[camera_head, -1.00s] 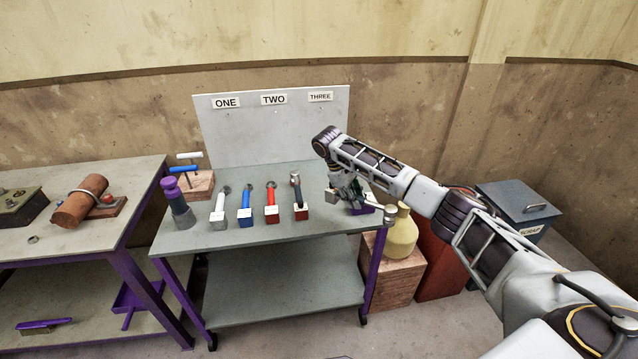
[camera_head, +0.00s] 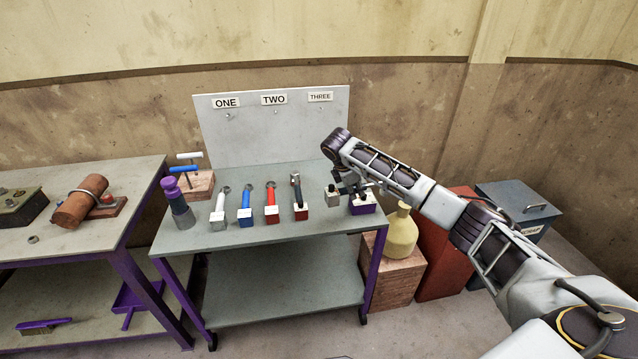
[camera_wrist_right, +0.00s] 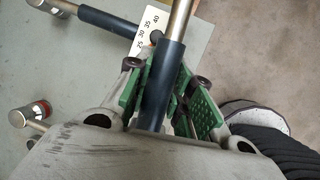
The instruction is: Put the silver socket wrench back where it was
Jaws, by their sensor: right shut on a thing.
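My right gripper (camera_head: 350,188) is over the right end of the grey table, close to the purple block (camera_head: 362,207). In the right wrist view its green pads (camera_wrist_right: 160,95) are shut on the dark sleeve of a tool with a bare silver shaft (camera_wrist_right: 180,18). I take this held tool for the silver socket wrench, but its ends are hidden. A silver and dark piece (camera_head: 333,197) shows just left of the purple block; I cannot tell whether it belongs to the held tool. My left gripper is not in view.
Several tools stand in blocks along the grey table (camera_head: 265,241), including a white (camera_head: 220,205), a blue (camera_head: 246,203) and a red one (camera_head: 270,203). A dark one (camera_head: 298,195) stands nearest my gripper. A yellow jug (camera_head: 402,235) stands beyond the table's right edge.

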